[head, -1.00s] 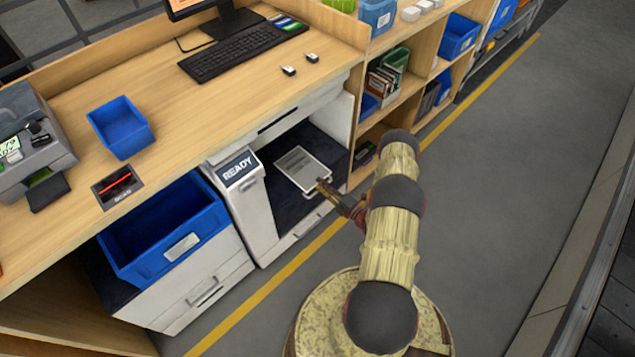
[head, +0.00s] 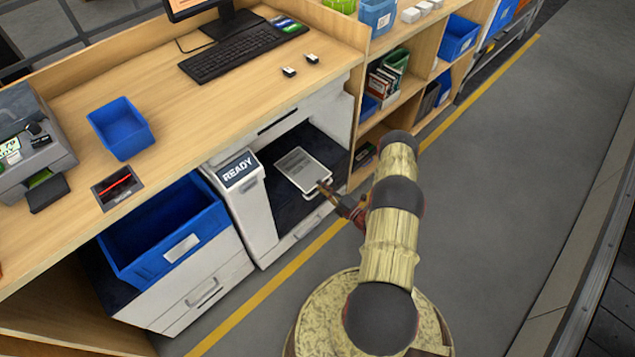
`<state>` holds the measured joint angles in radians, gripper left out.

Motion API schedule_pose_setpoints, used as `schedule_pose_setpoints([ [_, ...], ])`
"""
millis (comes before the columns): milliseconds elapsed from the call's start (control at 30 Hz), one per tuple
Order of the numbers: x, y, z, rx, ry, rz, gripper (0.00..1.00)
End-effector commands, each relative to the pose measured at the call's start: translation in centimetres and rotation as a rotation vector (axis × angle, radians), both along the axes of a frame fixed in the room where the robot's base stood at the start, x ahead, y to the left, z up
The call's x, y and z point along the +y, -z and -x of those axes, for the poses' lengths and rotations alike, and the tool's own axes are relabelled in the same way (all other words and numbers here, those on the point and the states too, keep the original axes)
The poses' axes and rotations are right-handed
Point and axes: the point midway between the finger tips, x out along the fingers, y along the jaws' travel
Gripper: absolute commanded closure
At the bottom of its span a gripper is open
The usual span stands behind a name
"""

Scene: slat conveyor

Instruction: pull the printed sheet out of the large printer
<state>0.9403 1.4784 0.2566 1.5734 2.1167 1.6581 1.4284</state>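The large printer (head: 247,218) stands under the counter, white with a dark output bay and a panel reading "READY". The printed sheet (head: 301,168), pale with grey text, lies in the dark bay (head: 291,210). My gripper (head: 322,186) is at the sheet's front right corner, reaching in from the right. Its fingertips overlap the sheet's edge in the picture. They are too small to tell whether they are open or shut on the paper.
The wooden counter (head: 200,110) overhangs the printer. A large blue bin (head: 165,232) stands left of it, and cubby shelves (head: 390,108) stand to its right. The grey floor (head: 500,190) beyond the yellow line is clear.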

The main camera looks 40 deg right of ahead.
Motion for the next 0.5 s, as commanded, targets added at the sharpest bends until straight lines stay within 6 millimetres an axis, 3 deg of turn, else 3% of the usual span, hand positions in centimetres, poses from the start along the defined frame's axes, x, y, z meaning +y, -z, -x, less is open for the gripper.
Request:
schedule_pose_setpoints([
  [233, -0.1, 0.0, 0.3, 0.0, 0.001, -0.001, 1.0],
  [500, -0.2, 0.0, 2.2, 0.001, 0.001, 0.0, 1.0],
])
